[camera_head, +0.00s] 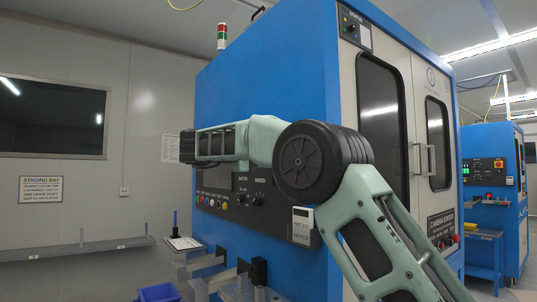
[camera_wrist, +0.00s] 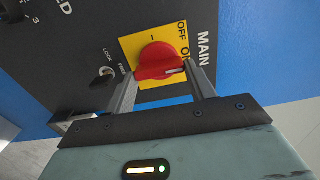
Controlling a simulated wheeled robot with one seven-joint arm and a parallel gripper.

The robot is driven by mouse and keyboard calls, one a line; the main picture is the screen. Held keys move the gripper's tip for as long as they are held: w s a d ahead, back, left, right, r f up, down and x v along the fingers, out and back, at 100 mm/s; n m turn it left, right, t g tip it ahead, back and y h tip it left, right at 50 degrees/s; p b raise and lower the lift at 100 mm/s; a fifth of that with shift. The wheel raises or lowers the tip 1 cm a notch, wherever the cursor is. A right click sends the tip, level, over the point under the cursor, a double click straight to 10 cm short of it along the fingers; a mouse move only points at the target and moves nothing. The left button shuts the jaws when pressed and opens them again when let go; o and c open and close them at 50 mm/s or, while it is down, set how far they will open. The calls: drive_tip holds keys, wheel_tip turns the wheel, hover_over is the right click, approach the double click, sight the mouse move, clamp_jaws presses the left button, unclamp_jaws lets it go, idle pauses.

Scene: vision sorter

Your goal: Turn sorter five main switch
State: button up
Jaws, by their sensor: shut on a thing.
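The main switch (camera_wrist: 158,58) is a red rotary knob on a yellow plate (camera_wrist: 134,45) lettered OFF, with MAIN beside it, in the wrist view. My gripper (camera_wrist: 161,73) is shut on the red handle, one finger on each side. The switch's body is partly hidden behind the handle. In the head view a blue sorter cabinet (camera_head: 265,85) fills the middle. My arm reaches across its control panel (camera_head: 265,200), and neither the main switch nor my fingertips can be seen there.
A key switch marked LOCK and FREE (camera_wrist: 112,70) sits left of the main switch. Below the panel stand a blue bin (camera_head: 158,293) and grey metal fixtures. Another blue machine (camera_head: 493,165) stands at the far right.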

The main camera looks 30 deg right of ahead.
drive_tip(key=o, duration=1)
drive_tip(key=shift+a, duration=0.15)
drive_tip(key=a, duration=1.7)
drive_tip(key=shift+s+a, duration=0.1)
drive_tip(key=shift+s, duration=0.2)
